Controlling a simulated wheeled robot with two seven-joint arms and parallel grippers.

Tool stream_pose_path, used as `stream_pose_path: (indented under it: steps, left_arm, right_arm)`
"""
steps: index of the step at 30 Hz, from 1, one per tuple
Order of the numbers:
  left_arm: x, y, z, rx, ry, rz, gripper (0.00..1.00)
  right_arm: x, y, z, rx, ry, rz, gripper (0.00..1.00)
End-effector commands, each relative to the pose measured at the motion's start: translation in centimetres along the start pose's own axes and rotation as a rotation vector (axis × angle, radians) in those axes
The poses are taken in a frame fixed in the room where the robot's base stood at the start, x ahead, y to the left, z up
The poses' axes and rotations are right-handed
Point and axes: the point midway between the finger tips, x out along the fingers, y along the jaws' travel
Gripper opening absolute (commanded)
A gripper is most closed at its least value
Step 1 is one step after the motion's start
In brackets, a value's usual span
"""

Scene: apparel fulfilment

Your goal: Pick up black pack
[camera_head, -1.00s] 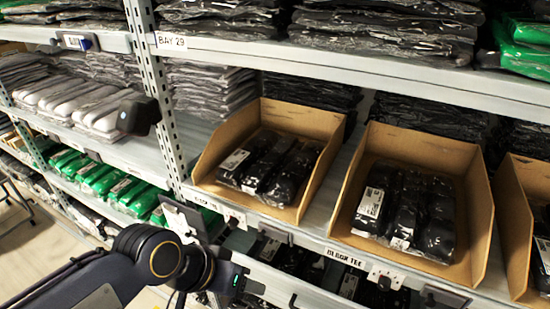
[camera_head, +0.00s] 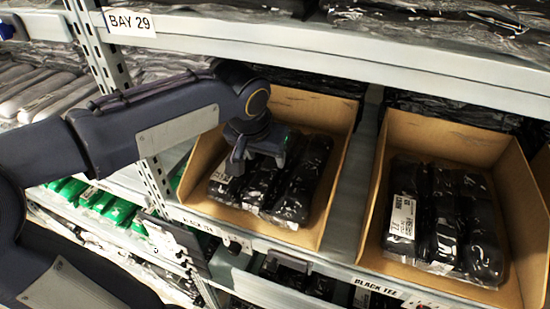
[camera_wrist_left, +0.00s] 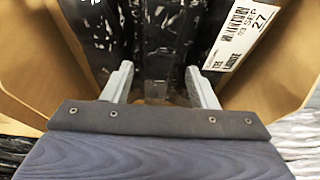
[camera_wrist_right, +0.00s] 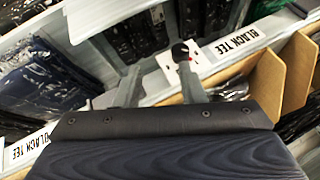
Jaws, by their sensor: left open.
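Black packs in clear wrap (camera_head: 305,180) lie side by side in the left cardboard bin (camera_head: 335,105). My left gripper (camera_head: 238,160) reaches into this bin from above, over the packs on its left side. In the left wrist view its open fingers (camera_wrist_left: 160,88) stand apart with a black pack (camera_wrist_left: 155,40) beyond and between them; I cannot tell whether they touch it. A pack with a white label (camera_wrist_left: 240,32) lies to the right there. More black packs (camera_head: 440,215) lie in the right bin.
The left bin's walls stand close around my left gripper. An upper shelf (camera_head: 350,45) with a "BAY 29" sign (camera_head: 130,22) runs above the bins. A shelf upright (camera_head: 95,45) stands to the left. A strip of bare shelf (camera_head: 352,190) separates the two bins.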

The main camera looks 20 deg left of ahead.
Motion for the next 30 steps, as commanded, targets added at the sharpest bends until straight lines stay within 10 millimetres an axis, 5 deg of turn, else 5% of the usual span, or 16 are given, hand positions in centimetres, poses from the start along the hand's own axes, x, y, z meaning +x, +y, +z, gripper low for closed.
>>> stream_pose_path:
  steps: [11,20,30]
  left_arm:
    - [1.4,0.0,-3.5,-0.001,-0.002,0.001,0.53]
    - [6.0,-0.1,-3.4,-0.001,-0.003,-0.001,0.53]
    - [6.5,0.0,-3.4,-0.001,0.000,0.000,0.49]
  right_arm:
    - [-0.7,-0.3,-0.4,0.000,0.000,0.000,0.36]
    - [-0.7,-0.3,-0.3,0.000,0.000,0.000,0.36]
    - [-0.7,-0.3,-0.3,0.000,0.000,0.000,0.36]
